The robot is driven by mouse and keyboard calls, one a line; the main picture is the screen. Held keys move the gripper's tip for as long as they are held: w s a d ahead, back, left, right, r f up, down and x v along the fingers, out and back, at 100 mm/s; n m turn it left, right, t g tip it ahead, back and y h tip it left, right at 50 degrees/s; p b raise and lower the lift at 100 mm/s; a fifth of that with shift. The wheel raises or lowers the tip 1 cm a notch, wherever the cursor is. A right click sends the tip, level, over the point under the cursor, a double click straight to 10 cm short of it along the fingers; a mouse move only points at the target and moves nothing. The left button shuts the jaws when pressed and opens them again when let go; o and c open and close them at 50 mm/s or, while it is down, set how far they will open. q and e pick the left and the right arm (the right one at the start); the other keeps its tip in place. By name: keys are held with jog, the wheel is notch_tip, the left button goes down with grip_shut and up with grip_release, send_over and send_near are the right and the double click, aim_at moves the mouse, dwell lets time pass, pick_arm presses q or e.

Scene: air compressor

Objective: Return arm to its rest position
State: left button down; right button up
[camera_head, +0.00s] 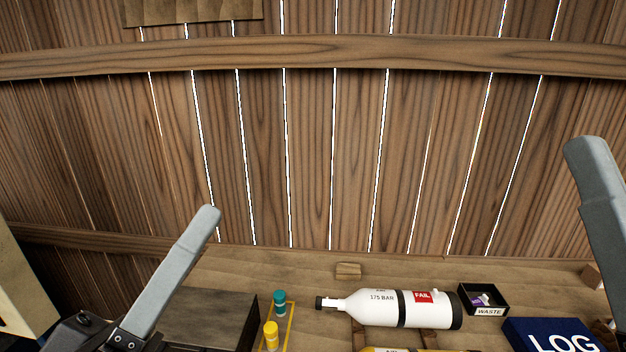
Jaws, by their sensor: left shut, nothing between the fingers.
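My left arm comes in at the lower left. Its long grey link (165,275) slants up to a rounded end in front of the plank wall. My left gripper (84,324) appears as dark parts low beside this link, cut off by the bottom edge; it is shut and empty, and its fingertips are hard to make out. My right arm's grey link (602,195) rises at the right edge. My right gripper is out of view.
A white cylinder (375,308) with a red FAIL tag lies on the wooden bench (300,268). A black WASTE box (484,312), a blue LOG book (530,335), a green-capped bottle (280,303) and a yellow-capped bottle (271,335) stand nearby. A dark box (215,305) stands behind my left link.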

pick_arm(q)
jog(key=s+a+r+m+t+y, duration=0.2)
jog(key=s+a+r+t+y, duration=0.45)
jog(key=y, duration=0.55)
notch_tip(320, 180, up, 39)
jog(key=w+a+m+p, duration=0.1)
jog(key=w+a+p, duration=0.1)
jog(key=p, duration=3.6)
jog(key=shift+f, duration=0.15)
